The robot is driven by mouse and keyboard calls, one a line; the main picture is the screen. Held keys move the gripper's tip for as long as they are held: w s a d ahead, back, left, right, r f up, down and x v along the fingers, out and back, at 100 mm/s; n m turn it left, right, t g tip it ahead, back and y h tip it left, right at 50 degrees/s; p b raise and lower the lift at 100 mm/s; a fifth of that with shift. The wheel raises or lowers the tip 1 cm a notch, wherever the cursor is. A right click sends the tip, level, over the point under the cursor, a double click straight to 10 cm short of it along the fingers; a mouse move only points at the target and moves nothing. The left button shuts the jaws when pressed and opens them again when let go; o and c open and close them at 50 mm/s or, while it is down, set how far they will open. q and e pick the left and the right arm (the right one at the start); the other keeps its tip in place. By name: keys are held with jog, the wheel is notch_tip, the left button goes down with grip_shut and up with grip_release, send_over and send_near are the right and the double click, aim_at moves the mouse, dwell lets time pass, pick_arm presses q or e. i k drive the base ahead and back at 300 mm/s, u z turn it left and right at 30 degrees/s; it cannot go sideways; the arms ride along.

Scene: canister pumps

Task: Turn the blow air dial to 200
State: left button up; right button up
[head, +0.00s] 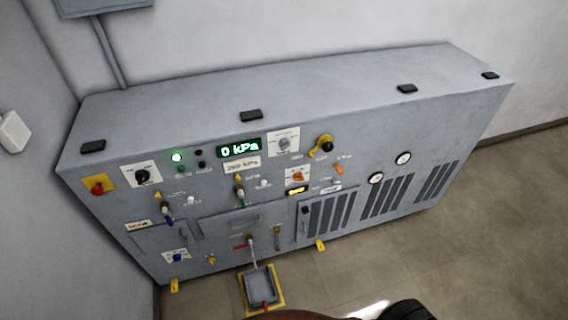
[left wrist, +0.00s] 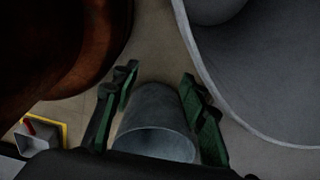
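A grey pump cabinet (head: 330,100) carries several dials; their lettering is too small for me to tell which is the blow air dial. A grey knob on a white scale plate (head: 284,143) sits right of a green display (head: 240,149) reading 0 kPa. A black knob (head: 142,176) is at the panel's left, an orange knob (head: 298,176) below the grey one, a blue knob (head: 178,257) low left. In the left wrist view my left gripper (left wrist: 160,105) has its green fingers apart, with a grey hollow cylinder (left wrist: 155,125) showing between them. My right gripper is not in view.
A red button on yellow (head: 98,187), a yellow-handled valve (head: 322,146) and several small taps also stick out of the panel. A grey tray (head: 260,284) on a yellow-edged base stands at the cabinet's foot. Open tiled floor (head: 480,220) lies to the right.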

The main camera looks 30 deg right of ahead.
aim_at(176, 257)
jog(key=z, duration=1.2)
jog(key=i, duration=0.65)
jog(key=u, duration=2.75)
